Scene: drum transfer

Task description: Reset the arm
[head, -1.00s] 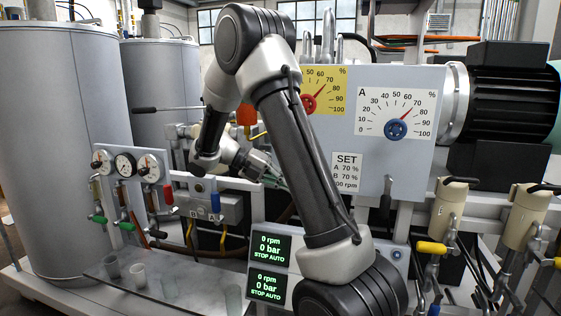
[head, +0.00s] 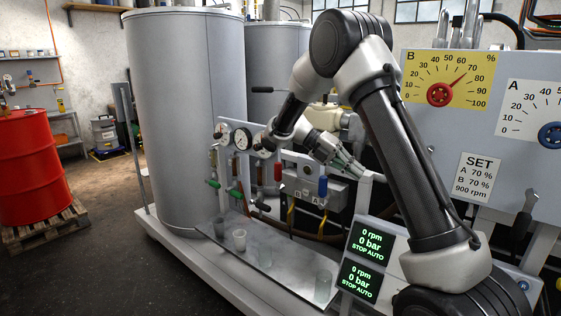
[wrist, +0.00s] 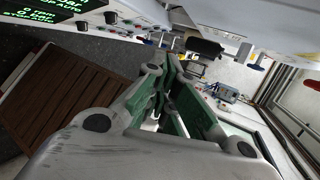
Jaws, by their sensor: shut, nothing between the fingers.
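My arm is folded, its upper link rising from the lower right of the head view and bending down to the left. My gripper (head: 349,164) hangs in front of the machine, to the right of the red and blue levers, pointing right and slightly down. In the wrist view my gripper (wrist: 178,110) fills the middle, its green-padded fingers close together with nothing held. The gripper looks clear of the machine's parts in the head view, though the exact gap cannot be told.
A red drum (head: 38,165) stands on a wooden pallet (head: 45,232) at the left. Tall grey tanks (head: 185,110) stand behind a shelf with clear cups (head: 239,240). A panel with yellow dial B (head: 447,77) and two green displays (head: 371,242) are at the right. The floor at lower left is clear.

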